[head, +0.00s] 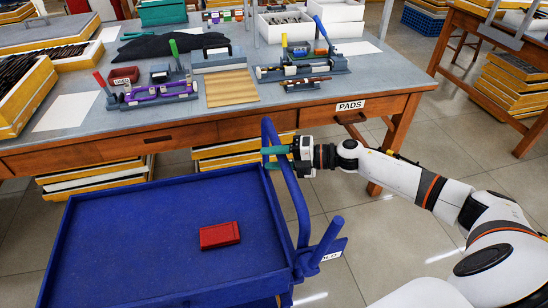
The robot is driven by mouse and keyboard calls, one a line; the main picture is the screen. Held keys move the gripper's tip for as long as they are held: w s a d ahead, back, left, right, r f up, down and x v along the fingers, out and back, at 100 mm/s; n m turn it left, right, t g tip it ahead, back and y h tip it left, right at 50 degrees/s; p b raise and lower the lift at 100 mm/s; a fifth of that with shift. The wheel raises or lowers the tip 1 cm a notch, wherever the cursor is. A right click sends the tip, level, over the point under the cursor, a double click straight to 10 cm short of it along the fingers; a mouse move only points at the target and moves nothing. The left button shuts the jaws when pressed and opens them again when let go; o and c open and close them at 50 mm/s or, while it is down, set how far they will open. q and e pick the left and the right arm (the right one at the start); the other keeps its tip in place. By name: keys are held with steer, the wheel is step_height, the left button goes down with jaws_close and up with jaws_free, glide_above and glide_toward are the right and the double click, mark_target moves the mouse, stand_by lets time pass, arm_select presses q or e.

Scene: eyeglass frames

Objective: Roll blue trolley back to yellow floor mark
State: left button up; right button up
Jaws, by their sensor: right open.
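The blue trolley (140,235) stands on the floor in front of the workbench, its flat top tray filling the lower left. Its curved blue handle bar (293,190) rises at the tray's right side. A red box (220,235) lies on the tray. My right gripper (270,157) is open, with its green fingers at the upper part of the handle bar. I cannot tell whether the fingers touch the bar. The yellow floor mark does not show. My left gripper does not show.
A wooden workbench (215,126) with fixtures and a drawer labelled PADS stands close behind the trolley. Yellow stacked trays (240,150) sit beneath it. Another wooden table (490,45) stands at the upper right. Tiled floor (400,235) is open to the trolley's right.

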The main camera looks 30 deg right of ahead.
steer(key=shift+d, duration=0.1)
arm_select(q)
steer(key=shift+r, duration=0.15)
arm_select(e)
steer(key=v, duration=1.2)
steer(key=shift+r, duration=0.1)
